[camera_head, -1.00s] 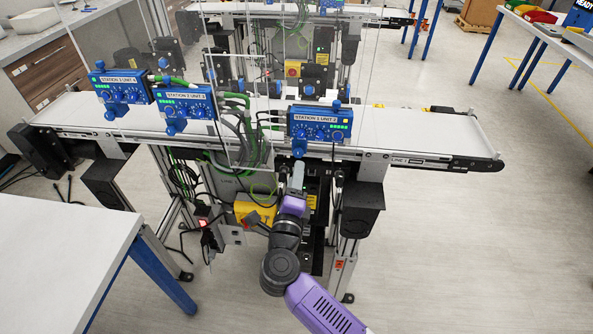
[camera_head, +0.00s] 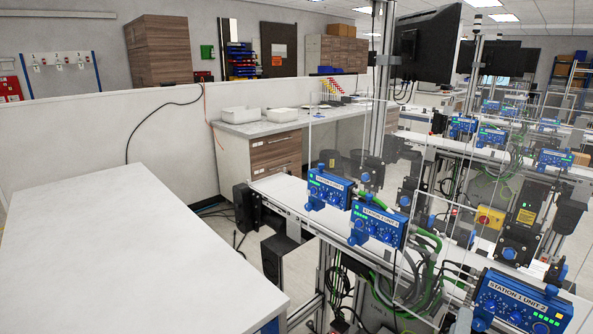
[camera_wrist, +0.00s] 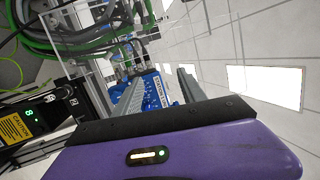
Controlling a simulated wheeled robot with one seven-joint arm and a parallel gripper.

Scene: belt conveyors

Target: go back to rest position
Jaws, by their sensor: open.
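My gripper (camera_wrist: 160,78) shows in the wrist view with its two grey fingers apart. A blue station unit (camera_wrist: 154,95) shows beyond and between the fingers; I cannot tell how far away it is. Nothing is visibly held. In the head view the gripper cannot be made out clearly. The STATION 1 UNIT 2 box (camera_head: 517,303) is at the lower right of the head view, and two more blue station boxes (camera_head: 378,222) (camera_head: 328,188) stand along the belt to its left.
A white table (camera_head: 120,255) fills the lower left. The white conveyor belt (camera_head: 283,193) runs behind the boxes, with clear panels above. Green cables (camera_wrist: 75,40) and a caution-labelled black box (camera_wrist: 22,128) are close on the left in the wrist view. A monitor (camera_head: 428,42) hangs upper right.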

